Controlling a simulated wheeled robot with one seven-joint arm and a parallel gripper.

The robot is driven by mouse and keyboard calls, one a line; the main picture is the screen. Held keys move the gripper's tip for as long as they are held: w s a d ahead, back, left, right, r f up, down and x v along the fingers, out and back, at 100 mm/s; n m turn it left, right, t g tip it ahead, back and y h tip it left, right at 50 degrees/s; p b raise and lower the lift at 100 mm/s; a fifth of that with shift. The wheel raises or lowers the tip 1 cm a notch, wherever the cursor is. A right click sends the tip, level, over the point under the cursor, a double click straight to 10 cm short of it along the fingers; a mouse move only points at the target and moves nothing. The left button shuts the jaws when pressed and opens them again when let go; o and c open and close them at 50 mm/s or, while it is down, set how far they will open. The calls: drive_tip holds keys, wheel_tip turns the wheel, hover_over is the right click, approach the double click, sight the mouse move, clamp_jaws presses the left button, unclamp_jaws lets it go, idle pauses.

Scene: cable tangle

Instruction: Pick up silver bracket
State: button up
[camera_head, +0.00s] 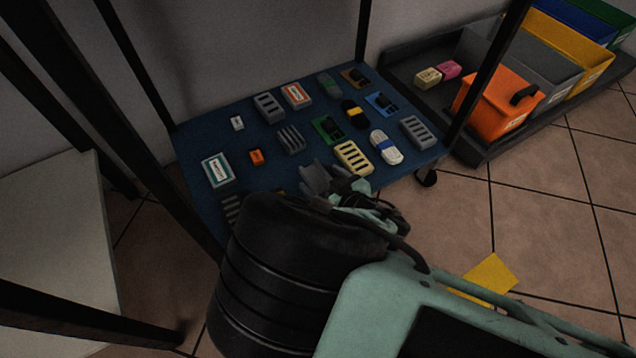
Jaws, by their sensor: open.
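A grey, angular piece that looks like the silver bracket (316,178) shows at the front of the blue shelf (205,160), right beside the end of my arm. Its lower part is hidden behind my black wrist. My gripper (345,184) is over the front edge of the shelf, just right of the bracket. It is open, and its fingers are partly hidden by the wrist. I cannot tell whether a finger touches the bracket.
Several small parts crowd the shelf, including a yellow slotted block (353,157), a grey finned block (291,139) and a white box (217,170). Dark posts rise at the shelf corners. An orange bin (490,105) stands right. A yellow sheet (487,278) lies on the tiled floor.

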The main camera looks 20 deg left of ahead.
sight(318, 179)
drive_tip(key=shift+b+x, duration=0.55)
drive_tip(key=shift+x, duration=0.6)
drive_tip(key=shift+w+a, duration=0.1)
drive_tip(key=shift+a, duration=0.05)
drive_tip(key=c, duration=1.1)
